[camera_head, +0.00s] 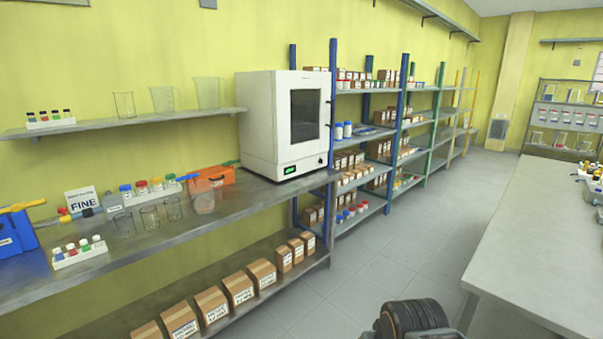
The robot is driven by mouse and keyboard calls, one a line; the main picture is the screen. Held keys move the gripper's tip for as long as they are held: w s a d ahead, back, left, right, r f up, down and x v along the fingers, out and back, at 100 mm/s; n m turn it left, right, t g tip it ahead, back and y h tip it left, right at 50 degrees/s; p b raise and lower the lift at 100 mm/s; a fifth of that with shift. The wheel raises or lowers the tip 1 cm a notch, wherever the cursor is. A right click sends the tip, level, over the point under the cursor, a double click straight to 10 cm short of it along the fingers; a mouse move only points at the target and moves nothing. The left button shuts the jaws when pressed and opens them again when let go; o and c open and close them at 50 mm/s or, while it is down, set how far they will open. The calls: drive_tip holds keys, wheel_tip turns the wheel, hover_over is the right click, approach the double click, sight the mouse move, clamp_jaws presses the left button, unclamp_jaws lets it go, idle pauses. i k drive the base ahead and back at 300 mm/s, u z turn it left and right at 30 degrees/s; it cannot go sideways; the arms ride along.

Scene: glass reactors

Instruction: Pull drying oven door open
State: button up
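The drying oven (258,125) is a white box at the right end of the metal bench against the yellow wall. Its door (305,146) faces right, toward the aisle, has a dark window and looks shut. A green-lit display (290,169) is below the door. A dark mark at the door's right edge may be the handle, but it is too small to tell. My gripper is not in view. A dark, ribbed part of my arm shows at the bottom edge, well away from the oven.
The bench (240,201) holds glass beakers, bottle racks and an orange toolbox (211,179) left of the oven. Boxes sit on its lower shelf. A blue-posted shelf rack (333,150) stands close right of the oven. A pale table (535,240) is at right; the grey floor (400,240) between is clear.

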sight(283, 81)
drive_tip(key=z, duration=0.4)
drive_tip(key=i, duration=1.9)
drive_tip(key=u, duration=0.15)
drive_tip(key=i, duration=1.85)
drive_tip(key=u, duration=0.55)
drive_tip(key=i, duration=0.25)
drive_tip(key=u, duration=0.25)
